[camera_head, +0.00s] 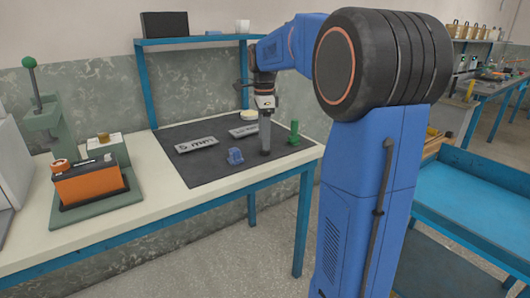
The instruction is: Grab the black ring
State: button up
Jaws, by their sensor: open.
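I cannot make out a black ring for sure; it may be hidden or lost against the black mat (215,168) on the workbench. My gripper (265,112) hangs pointing down over the right part of the mat. It is open, though its fingers are small and hard to see here. A dark grey upright post (265,138) shows directly below it, its foot at the mat. I cannot tell whether the gripper touches the post or is just above it.
On the mat are a grey "5 mm" plate (197,145), another grey plate (244,131), a blue part (235,156), a green part (294,132) and a cream disc (249,115). An orange-and-black battery (90,182) stands left. A blue-framed shelf (190,41) rises behind.

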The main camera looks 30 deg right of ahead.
jog(key=shift+f, duration=1.6)
jog(key=c, duration=1.1)
